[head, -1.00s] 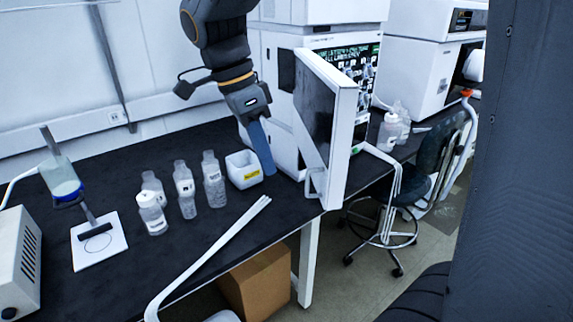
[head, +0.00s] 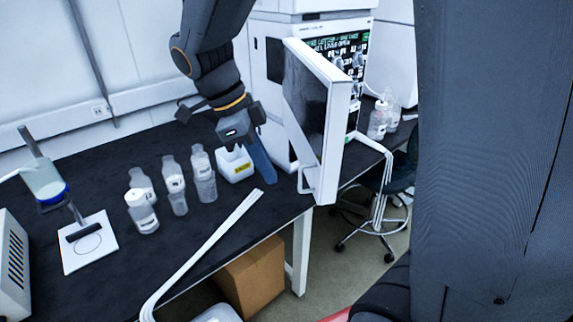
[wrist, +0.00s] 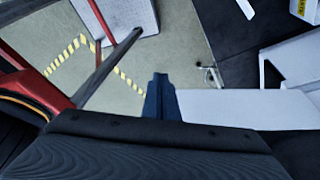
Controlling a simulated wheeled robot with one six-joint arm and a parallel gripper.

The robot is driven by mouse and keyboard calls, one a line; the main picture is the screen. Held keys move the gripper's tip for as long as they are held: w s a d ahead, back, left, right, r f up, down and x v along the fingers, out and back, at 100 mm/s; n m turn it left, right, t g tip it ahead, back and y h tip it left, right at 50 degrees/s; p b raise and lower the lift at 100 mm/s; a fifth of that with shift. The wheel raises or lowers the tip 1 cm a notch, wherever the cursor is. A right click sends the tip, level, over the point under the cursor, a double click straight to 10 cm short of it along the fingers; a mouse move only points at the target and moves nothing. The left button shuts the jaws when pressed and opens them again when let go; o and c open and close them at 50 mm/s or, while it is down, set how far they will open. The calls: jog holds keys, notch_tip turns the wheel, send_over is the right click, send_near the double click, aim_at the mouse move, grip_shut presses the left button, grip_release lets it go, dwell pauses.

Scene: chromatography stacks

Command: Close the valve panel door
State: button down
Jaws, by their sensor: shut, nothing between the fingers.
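The valve panel door (head: 339,130) is a white slab standing open from the front of the instrument (head: 270,65), jutting out past the bench front. Its dark inner face (head: 304,95) looks left, and a white loop handle (head: 306,180) sits near its lower edge. The valve panel (head: 350,60) with green lettering shows behind it. My gripper (head: 268,176) is shut and empty, pointing down just left of the door in the picture; contact cannot be told. In the wrist view its shut fingers (wrist: 160,95) sit beside a white surface (wrist: 235,105), probably the door.
A white tub (head: 235,164) with a yellow label is right behind my gripper. Several clear bottles (head: 203,175) stand left of it. White tubing (head: 205,248) runs along the bench front. A cardboard box (head: 252,276) is under the bench, and a stool (head: 372,222) stands beyond the door.

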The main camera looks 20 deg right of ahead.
jog(key=shift+s+d+p, duration=0.25)
jog(key=shift+d, duration=0.35)
jog(key=shift+s+d+p, duration=0.3)
jog(key=shift+d, duration=0.35)
jog(key=shift+s+d+p, duration=0.25)
jog(key=shift+d, duration=0.35)
jog(key=shift+d+f, duration=0.1)
